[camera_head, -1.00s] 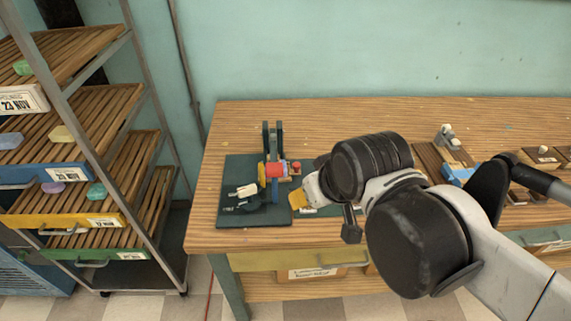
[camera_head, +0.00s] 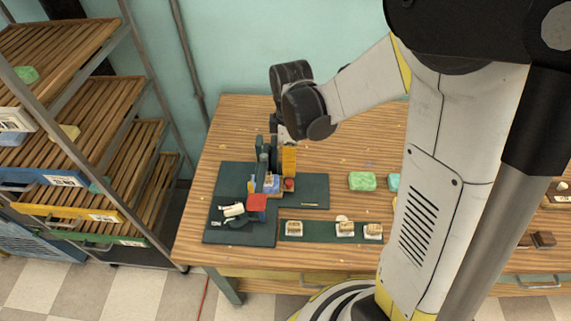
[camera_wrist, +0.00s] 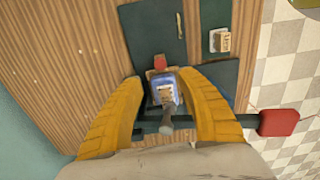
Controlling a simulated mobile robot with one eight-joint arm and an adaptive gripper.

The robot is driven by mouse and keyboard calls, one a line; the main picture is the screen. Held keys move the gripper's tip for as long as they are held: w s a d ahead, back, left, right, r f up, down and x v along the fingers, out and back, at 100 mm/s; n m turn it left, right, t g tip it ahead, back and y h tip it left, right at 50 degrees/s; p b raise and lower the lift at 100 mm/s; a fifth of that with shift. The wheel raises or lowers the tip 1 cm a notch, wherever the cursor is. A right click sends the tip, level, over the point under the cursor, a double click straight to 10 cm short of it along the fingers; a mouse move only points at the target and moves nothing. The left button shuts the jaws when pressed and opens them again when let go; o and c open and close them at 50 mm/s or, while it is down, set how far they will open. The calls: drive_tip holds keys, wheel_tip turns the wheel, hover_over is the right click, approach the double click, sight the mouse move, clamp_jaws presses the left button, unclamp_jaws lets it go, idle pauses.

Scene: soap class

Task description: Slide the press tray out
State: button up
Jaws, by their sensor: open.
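The soap press (camera_head: 262,158) stands on a dark green mat (camera_head: 215,185) at the table's left end. It has dark uprights and a lever with a red grip (camera_head: 257,202), which shows at right in the wrist view (camera_wrist: 278,122). At its base is a small tray with a red knob (camera_head: 289,184); the knob also shows in the wrist view (camera_wrist: 159,62). My gripper (camera_head: 289,172) points down at the press. Its yellow fingers are open on either side of the tray area (camera_wrist: 160,80); contact is unclear.
A white-and-dark tool (camera_head: 233,210) lies on the mat. A green strip (camera_head: 318,231) with several small blocks lies in front right. Green soap bars (camera_head: 362,181) lie to the right. A slatted rack (camera_head: 75,180) stands left. My arm hides much of the right side.

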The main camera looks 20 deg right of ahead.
sight(289, 182)
wheel_tip(289, 182, down, 10)
drive_tip(key=b, duration=0.3)
drive_tip(key=shift+r, duration=0.2)
